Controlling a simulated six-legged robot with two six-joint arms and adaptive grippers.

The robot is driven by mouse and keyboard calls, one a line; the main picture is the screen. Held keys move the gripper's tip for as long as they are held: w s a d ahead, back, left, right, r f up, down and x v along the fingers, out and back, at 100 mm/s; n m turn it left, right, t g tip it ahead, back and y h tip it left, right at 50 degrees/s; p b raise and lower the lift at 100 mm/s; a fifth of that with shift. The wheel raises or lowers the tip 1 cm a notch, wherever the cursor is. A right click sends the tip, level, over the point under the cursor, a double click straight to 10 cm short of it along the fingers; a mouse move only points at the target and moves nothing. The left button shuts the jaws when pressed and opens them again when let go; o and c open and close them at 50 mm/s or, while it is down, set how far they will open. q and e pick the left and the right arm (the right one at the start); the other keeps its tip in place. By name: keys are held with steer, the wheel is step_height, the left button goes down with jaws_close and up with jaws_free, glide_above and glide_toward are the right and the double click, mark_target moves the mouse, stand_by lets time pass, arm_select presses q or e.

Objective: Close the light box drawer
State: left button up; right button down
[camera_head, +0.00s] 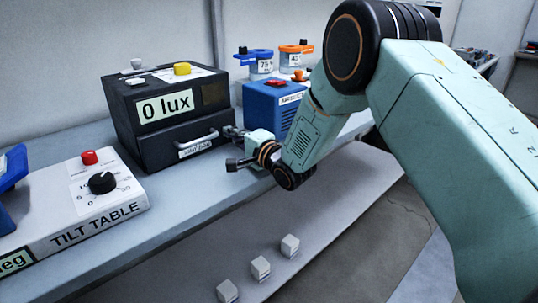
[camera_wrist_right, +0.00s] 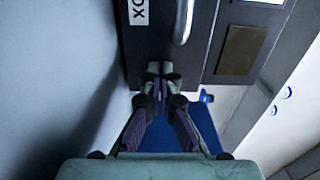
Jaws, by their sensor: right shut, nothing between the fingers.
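The black light box (camera_head: 170,107) stands on the bench and its display reads 0 lux. Its drawer (camera_head: 160,150) is the lower part, with a pale bar handle (camera_head: 198,143) and a white label; the front seems to stand slightly forward, but the exact gap is unclear. The handle (camera_wrist_right: 183,20) also shows at the top of the wrist view. My right gripper (camera_head: 233,147) is at the drawer's right end. In the wrist view its fingertips (camera_wrist_right: 153,68) are together and empty, against or just before the dark front; contact is unclear. My left gripper is out of view.
A tilt table unit (camera_head: 95,205) stands left on the bench. A blue device (camera_head: 270,108) with a red button is right of the light box. Small jars (camera_head: 262,63) stand behind it. Several pale cubes (camera_head: 261,267) lie on the lower shelf.

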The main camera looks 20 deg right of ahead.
steer(key=shift+w+a, duration=0.1)
steer(key=shift+w, duration=0.15)
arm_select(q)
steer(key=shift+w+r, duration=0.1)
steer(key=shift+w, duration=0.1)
arm_select(e)
steer(key=shift+w+r, duration=0.1)
steer(key=shift+r, duration=0.15)
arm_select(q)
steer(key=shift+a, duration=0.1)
arm_select(e)
steer(key=shift+r, duration=0.1)
